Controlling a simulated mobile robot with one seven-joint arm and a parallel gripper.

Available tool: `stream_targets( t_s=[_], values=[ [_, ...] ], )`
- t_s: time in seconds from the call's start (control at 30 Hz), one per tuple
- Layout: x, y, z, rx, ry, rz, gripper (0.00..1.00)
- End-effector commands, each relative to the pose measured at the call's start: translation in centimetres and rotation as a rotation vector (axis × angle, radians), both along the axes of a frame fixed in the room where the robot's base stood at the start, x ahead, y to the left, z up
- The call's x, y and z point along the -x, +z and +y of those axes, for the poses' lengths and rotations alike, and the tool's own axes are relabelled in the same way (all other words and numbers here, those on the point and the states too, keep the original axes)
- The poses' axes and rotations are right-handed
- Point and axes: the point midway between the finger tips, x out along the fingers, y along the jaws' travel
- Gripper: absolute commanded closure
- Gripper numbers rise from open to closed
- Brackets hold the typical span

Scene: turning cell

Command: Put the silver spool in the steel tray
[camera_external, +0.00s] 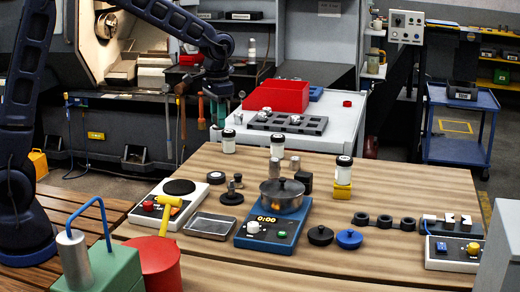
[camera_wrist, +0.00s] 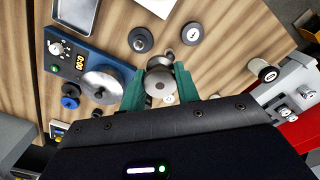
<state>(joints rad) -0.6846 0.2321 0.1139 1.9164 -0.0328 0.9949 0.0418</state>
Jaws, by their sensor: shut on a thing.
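My gripper (camera_external: 217,112) hangs high above the far left part of the wooden table. In the wrist view its green fingers (camera_wrist: 158,92) are shut on the silver spool (camera_wrist: 159,77), which shows its round metal end between them. The steel tray (camera_external: 208,226) is a shallow, empty rectangular tray on the near left part of the table. It also shows at the top left of the wrist view (camera_wrist: 77,12), well away from the spool.
White-bodied jars (camera_external: 228,142) stand towards the back.

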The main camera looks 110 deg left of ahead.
Motion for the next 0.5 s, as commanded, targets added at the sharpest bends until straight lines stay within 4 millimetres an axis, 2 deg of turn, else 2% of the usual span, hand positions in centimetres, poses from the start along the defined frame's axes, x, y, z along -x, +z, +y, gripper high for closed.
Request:
stream_targets(
  t_s=[0.03, 0.23, 0.5],
  values=[
    [-0.8, 0.1, -1.8, -0.001, -0.033, -0.001, 0.91],
    [-3.1, 0.1, -8.4, 0.000, -0.152, 0.000, 0.91],
    [-4.6, 0.1, -16.6, -0.001, -0.298, 0.000, 0.91]
  ],
)
